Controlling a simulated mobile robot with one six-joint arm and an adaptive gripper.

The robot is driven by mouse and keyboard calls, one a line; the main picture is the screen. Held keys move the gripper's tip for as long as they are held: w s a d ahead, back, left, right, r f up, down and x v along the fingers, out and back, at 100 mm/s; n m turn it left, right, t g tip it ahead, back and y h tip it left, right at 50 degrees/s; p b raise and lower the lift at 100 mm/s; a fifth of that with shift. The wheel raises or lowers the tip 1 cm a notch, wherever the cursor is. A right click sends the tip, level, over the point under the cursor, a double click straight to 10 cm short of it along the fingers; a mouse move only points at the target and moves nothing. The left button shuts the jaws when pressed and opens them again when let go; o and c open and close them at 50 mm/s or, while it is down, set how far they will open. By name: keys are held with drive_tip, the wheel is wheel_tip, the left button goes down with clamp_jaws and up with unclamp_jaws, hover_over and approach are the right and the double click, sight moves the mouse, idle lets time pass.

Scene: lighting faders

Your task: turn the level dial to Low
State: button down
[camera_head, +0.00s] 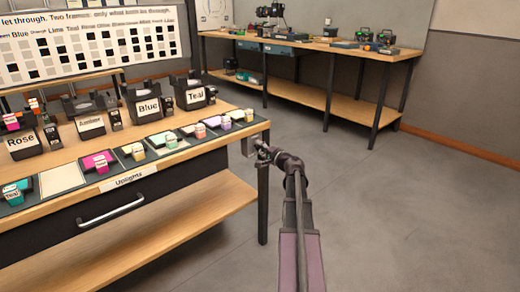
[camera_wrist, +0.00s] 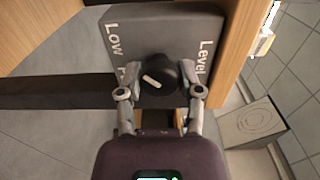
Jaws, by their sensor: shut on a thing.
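The level dial (camera_wrist: 158,74) is a round black knob with a white pointer mark, on a grey panel (camera_wrist: 185,22). The panel bears the words "Low" on its left and "Level" on its right in the wrist view; another label is mostly hidden by a finger. The white mark lies slanted across the knob, and I cannot tell which end points. My gripper (camera_wrist: 161,82) has a finger on each side of the dial and is shut on it. In the head view my gripper (camera_head: 261,150) is at the bench's right end, where the dial is hidden.
A second bench (camera_head: 310,43) stands at the back. The floor (camera_head: 400,200) to the right is clear.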

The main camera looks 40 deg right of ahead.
drive_tip(key=shift+w, duration=0.1)
drive_tip(key=shift+c, duration=1.2)
unclamp_jaws()
drive_tip(key=shift+s, duration=0.2)
drive_tip(key=s, duration=1.1)
drive_tip(key=shift+s, duration=0.35)
